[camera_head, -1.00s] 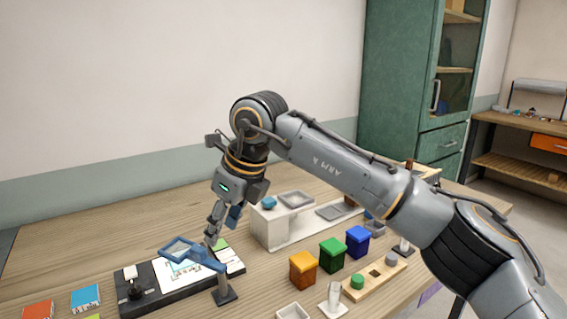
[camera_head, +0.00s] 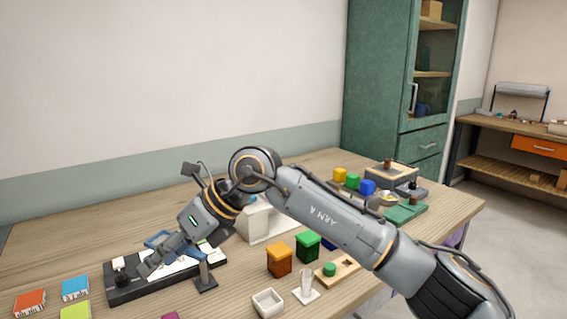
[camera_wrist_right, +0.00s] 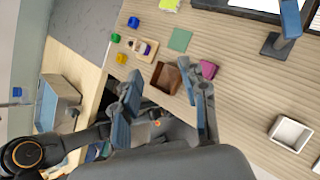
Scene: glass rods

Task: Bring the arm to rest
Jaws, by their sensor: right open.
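My right arm (camera_head: 340,217) reaches in from the lower right of the head view. Its gripper (camera_head: 150,263) points down and left, in front of the black panel with a white sheet (camera_head: 120,290) as seen from the head. In the right wrist view the two blue-padded fingers stand well apart, and the gripper (camera_wrist_right: 168,95) is open with nothing held between them. A small brown open box (camera_wrist_right: 158,80) shows beyond the fingers; I cannot tell its distance. My left gripper is not in view.
A blue-framed magnifier on a stand (camera_head: 204,275) is close beside the gripper. Orange (camera_head: 279,261) and green (camera_head: 307,247) bins and a white tray (camera_head: 268,303) stand right of it. Red (camera_head: 30,303) and blue (camera_head: 75,289) booklets lie left. The back left tabletop is clear.

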